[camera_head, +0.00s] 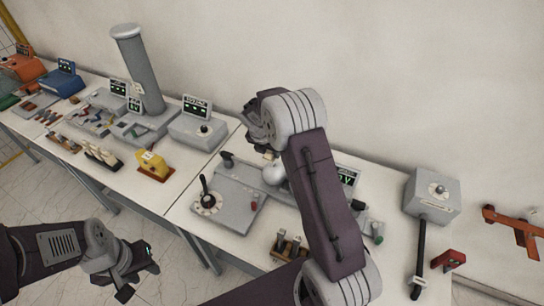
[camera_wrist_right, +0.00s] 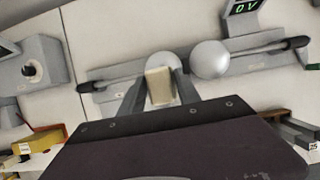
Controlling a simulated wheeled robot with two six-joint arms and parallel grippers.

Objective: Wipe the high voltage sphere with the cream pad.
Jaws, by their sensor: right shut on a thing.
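My right gripper (camera_wrist_right: 160,84) is shut on the cream pad (camera_wrist_right: 160,88), held upright between its two fingers. In the right wrist view, a pale grey sphere (camera_wrist_right: 164,60) shows just behind the pad and is partly hidden by it; I cannot tell whether they touch. A second sphere (camera_wrist_right: 209,59) stands to its right, clear of the fingers. In the head view, one sphere (camera_head: 274,175) shows below the right gripper, beside my arm; the arm covers much of that apparatus. My left gripper (camera_head: 135,278) is at the lower left, off the table, open and empty.
A grey box (camera_head: 433,193) and a red block (camera_head: 447,260) stand at the right. A tall grey column (camera_head: 140,70) and a yellow block (camera_head: 153,166) are at the left.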

